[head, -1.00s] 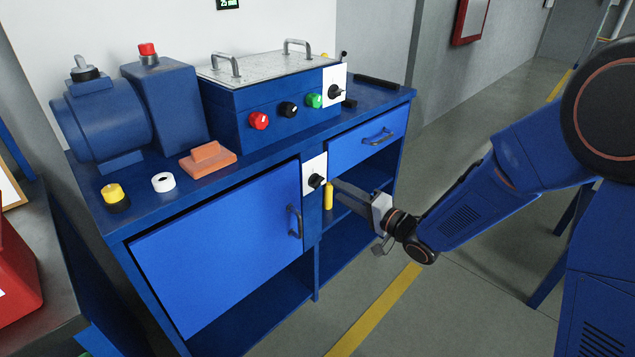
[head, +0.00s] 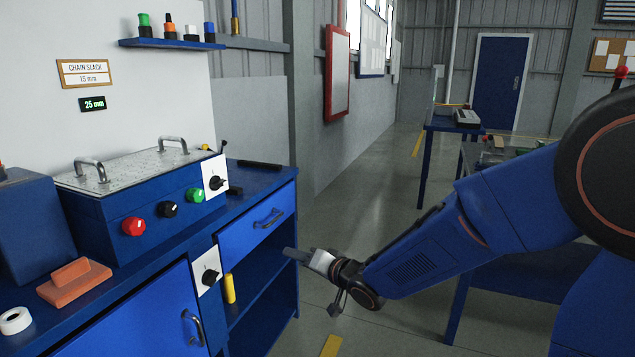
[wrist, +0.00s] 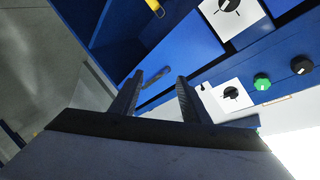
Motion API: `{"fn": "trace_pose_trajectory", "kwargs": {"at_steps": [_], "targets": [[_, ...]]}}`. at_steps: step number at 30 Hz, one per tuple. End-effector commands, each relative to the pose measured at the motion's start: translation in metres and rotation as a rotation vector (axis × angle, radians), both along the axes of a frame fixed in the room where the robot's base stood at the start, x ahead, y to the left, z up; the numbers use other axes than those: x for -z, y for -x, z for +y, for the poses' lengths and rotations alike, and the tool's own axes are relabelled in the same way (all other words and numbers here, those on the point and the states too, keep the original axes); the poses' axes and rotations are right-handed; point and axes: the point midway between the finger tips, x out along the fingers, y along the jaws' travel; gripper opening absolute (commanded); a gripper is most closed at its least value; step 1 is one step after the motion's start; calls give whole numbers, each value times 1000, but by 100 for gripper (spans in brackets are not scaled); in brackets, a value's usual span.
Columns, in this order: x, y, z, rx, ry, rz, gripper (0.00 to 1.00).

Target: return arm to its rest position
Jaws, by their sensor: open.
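My arm reaches in from the right in the head view, and my gripper (head: 292,254) is in front of the right side of the blue bench (head: 283,173), below the drawer (head: 250,226). In the wrist view my gripper (wrist: 158,92) shows two dark fingers spread apart with nothing between them. The bench front with its drawer and white switch plates lies beyond the fingers. I cannot tell the exact gap between the fingertips and the bench.
A yellow handle (head: 229,288) and a black rotary switch (head: 210,277) are on the bench front, left of my gripper. A control box (head: 150,212) with red, black and green knobs stands on top. Open grey floor (head: 360,180) lies behind my arm, with another table (head: 440,126) farther back.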

Motion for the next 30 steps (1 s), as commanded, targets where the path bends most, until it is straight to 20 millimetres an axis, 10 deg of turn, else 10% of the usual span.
{"fn": "trace_pose_trajectory", "kwargs": {"at_steps": [14, 30], "targets": [[-32, 45, -189, 275, 459, 59, 42], [-28, 214, -323, 281, 809, 351, 42]]}}
